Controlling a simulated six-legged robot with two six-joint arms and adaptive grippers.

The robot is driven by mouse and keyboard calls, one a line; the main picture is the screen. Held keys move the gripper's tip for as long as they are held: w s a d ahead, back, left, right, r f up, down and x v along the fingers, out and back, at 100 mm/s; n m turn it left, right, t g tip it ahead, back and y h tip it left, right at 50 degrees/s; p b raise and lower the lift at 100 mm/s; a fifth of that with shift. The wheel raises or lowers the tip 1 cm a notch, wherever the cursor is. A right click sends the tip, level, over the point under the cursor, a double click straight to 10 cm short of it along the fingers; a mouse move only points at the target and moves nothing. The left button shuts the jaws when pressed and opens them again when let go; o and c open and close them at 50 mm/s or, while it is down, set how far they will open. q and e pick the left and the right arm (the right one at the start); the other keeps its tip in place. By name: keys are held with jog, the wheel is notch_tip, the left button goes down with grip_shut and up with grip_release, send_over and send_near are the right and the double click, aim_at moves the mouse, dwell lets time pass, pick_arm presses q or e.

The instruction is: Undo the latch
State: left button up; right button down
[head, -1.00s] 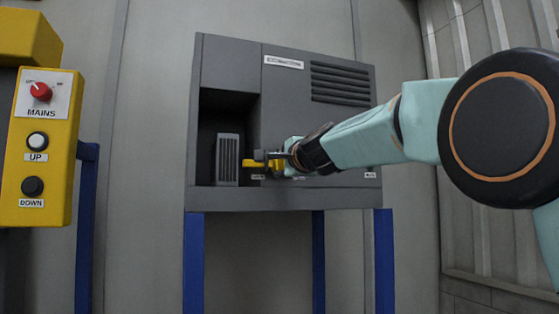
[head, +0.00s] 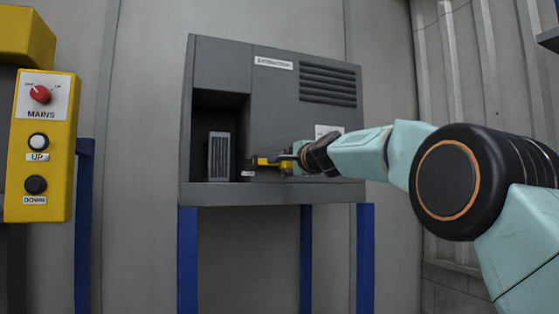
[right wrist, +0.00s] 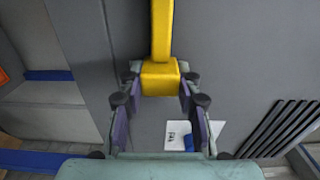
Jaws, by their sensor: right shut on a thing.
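The yellow latch (head: 264,162) is on the front of the grey chassis unit (head: 230,65), just right of the open bay (head: 219,103). Its left end is about at the bay's right edge. A grey ribbed module (head: 219,157) stands upright in the bay, with a gap between it and the latch. My right gripper (head: 292,162) is shut on the latch from the right side. In the right wrist view, both fingers (right wrist: 160,88) are around the latch's yellow block (right wrist: 160,78), with a yellow bar running up from it. My left gripper is not in view.
A yellow control box (head: 40,200) with a red MAINS knob (head: 40,93), an UP button (head: 38,141) and a DOWN button (head: 36,185) is at left. Blue legs (head: 365,255) carry the unit. Slotted vents (head: 328,84) are above my gripper.

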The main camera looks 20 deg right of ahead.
jog(key=shift+d+r, duration=0.3)
jog(key=shift+d, duration=0.2)
jog(key=c, duration=1.3)
grip_release()
jog(key=o, duration=0.4)
jog(key=shift+f, duration=0.25)
jog(key=shift+a, duration=0.1)
